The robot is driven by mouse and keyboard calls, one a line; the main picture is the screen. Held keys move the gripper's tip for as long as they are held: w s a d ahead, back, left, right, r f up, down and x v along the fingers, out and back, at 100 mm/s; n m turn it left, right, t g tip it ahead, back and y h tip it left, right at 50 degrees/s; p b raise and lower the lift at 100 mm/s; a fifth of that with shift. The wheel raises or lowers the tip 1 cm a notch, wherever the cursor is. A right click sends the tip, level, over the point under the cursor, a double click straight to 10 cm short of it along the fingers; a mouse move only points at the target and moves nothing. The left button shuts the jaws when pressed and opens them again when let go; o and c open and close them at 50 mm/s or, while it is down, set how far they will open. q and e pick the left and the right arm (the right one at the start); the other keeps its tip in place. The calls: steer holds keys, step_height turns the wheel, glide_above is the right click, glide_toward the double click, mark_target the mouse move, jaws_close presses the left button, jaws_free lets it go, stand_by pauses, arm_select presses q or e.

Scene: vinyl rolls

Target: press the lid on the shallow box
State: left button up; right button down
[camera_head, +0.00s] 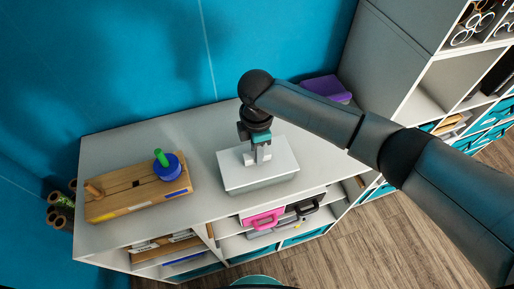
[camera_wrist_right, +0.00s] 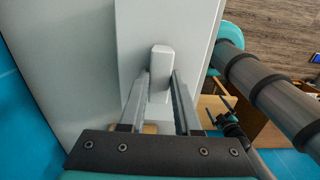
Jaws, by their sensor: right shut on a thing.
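The shallow box (camera_head: 262,187) stands on the grey cabinet top, with its pale lid (camera_head: 280,160) lying over it. In the head view the lid seems to sit level on the box; whether it is fully down I cannot tell. My right gripper (camera_head: 257,158) is above the middle of the lid, its fingers pointing down. In the right wrist view the gripper (camera_wrist_right: 159,85) is shut on the lid's light handle (camera_wrist_right: 161,60). The lid also fills the middle of that view (camera_wrist_right: 185,22). My left gripper is not in view.
A wooden block (camera_head: 130,192) with a blue disc (camera_head: 167,168) and green peg stands at the left of the cabinet top (camera_head: 205,215). A purple box (camera_head: 326,88) lies at the back right, behind my right arm. Shelves below hold a pink case (camera_head: 262,219).

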steer(key=shift+r+p, duration=0.1)
steer(key=shift+p, duration=0.25)
stand_by(0.5)
steer(key=shift+f+p, duration=0.2)
steer(key=shift+p, duration=0.5)
stand_by(1.7)
steer(key=shift+f, duration=0.15)
stand_by(0.7)
steer(key=c, duration=0.5)
jaws_free()
steer(key=shift+c, duration=0.2)
steer(key=shift+o, duration=0.3)
steer(key=o, duration=0.4)
